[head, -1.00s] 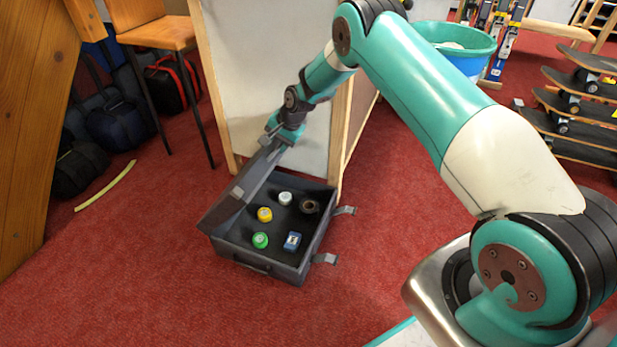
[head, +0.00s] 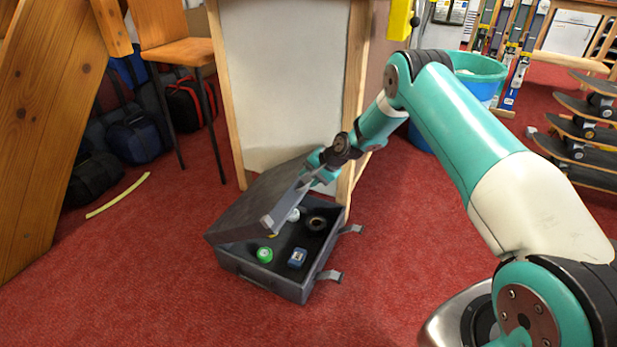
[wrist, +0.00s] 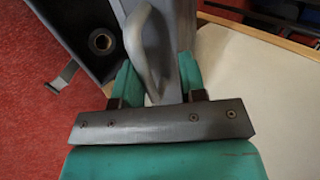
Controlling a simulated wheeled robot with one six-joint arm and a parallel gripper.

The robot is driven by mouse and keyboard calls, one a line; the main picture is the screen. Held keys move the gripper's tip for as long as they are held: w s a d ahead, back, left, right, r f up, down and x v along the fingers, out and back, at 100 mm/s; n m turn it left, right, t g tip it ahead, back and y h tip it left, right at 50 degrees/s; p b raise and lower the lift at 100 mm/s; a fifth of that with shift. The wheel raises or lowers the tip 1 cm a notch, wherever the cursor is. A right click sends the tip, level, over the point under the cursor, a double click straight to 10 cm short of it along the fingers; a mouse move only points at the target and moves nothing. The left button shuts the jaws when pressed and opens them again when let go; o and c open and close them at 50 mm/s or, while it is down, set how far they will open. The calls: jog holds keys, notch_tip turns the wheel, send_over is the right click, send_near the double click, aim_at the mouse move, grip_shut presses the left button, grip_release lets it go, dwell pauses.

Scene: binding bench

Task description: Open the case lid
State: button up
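The grey case (head: 262,281) stands on the red carpet, its lid (head: 242,219) partly raised and leaning over the left part of the inside. My gripper (head: 308,180) is at the lid's raised edge. In the wrist view, the fingers (wrist: 158,82) sit on either side of the lid's grey edge and a curved grey handle (wrist: 140,48), with little gap visible. The lid hides most of a yellow item.
Two latches (head: 329,276) stick out on the case's right side. A pale panel (head: 290,80) in a wooden frame stands close behind the case. A chair (head: 172,50), bags (head: 133,138) and a yellow strip (head: 118,195) are to the left. The carpet in front is clear.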

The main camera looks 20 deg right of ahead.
jog(key=shift+s+d+r+p, duration=0.15)
jog(key=shift+s+r+p, duration=0.05)
jog(key=shift+r+p, duration=0.3)
jog(key=shift+s+d+r+p, duration=0.1)
jog(key=shift+s+r+p, duration=0.05)
jog(key=shift+r+p, duration=0.3)
jog(key=p+v, duration=1.4)
jog(key=v, duration=0.4)
jog(key=shift+s+f, duration=0.35)
jog(key=shift+d, duration=0.1)
dwell(0.3)
